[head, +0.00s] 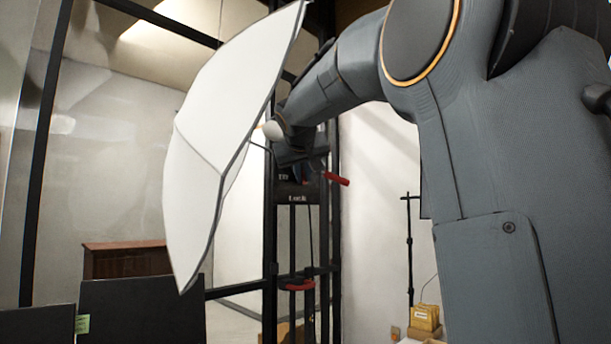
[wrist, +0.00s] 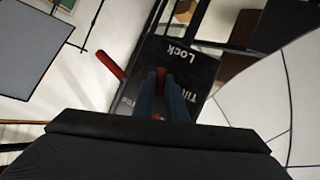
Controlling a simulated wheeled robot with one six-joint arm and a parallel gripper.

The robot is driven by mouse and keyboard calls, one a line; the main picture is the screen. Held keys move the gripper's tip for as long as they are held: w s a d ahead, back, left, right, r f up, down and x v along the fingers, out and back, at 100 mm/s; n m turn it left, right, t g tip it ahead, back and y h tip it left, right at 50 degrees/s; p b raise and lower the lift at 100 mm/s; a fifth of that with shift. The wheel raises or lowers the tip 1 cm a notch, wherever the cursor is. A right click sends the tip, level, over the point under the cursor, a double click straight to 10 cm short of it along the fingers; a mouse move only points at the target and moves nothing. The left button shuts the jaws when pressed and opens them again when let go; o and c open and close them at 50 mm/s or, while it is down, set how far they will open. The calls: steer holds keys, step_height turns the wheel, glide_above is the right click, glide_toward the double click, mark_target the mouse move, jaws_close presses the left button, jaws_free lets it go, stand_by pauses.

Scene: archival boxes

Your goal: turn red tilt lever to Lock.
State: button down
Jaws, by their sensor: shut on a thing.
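A black panel (wrist: 190,65) carries the white words Lock and Tilt, upside down in the wrist view. My gripper (wrist: 160,88) is in front of it, its two blue fingers shut on a red lever (wrist: 160,76) beside the word Tilt. The lever's end shows between the fingertips, pointing up in the wrist view, toward the Lock side; the fingers hide most of the rest. In the head view the panel (head: 297,197) shows Lock on its lower part, and my wrist hides much of its top.
A second red lever (wrist: 110,65) sticks out from the panel's side; it also shows in the head view (head: 337,179). A large white umbrella-like reflector (head: 225,140) stands close left of my arm. A red part (head: 297,284) sits lower on the black stand.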

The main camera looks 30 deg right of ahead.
steer(key=shift+a+m+y+p, duration=0.4)
steer(key=shift+m+y+p, duration=0.3)
steer(key=shift+m+y, duration=0.3)
steer(key=c, duration=1.8)
jaws_free()
